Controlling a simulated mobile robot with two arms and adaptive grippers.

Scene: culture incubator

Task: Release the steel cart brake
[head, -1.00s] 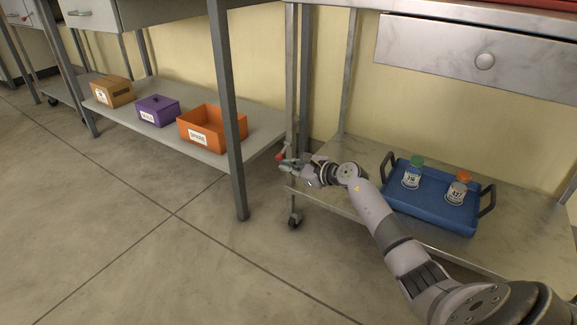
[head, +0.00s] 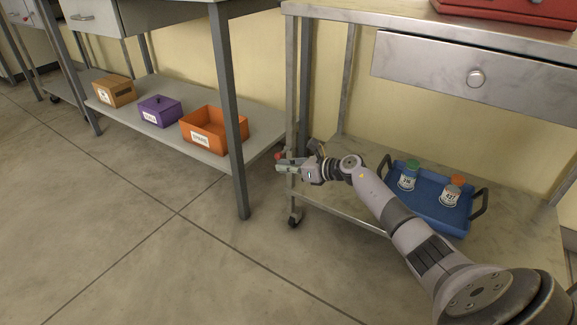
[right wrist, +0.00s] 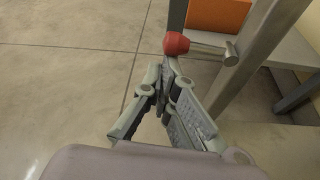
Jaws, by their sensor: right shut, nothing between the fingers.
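The steel cart (head: 340,213) stands at the right, with a drawer above and a lower shelf. Its brake lever has a red knob (right wrist: 176,44) on a short metal rod (right wrist: 212,50), which runs right to a pivot in the right wrist view. In the head view the red knob (head: 281,156) shows small beside the cart's front left leg. My right gripper (head: 280,167) is shut and empty by that leg. In the right wrist view its fingertips (right wrist: 169,68) are just below the knob; I cannot tell whether they touch it. My left gripper is not in view.
A blue tray (head: 432,225) with two labelled, capped containers sits on the cart's lower shelf. To the left, a bench's lower shelf (head: 172,135) holds a cardboard box, a purple box and an orange bin. The floor at the left is clear.

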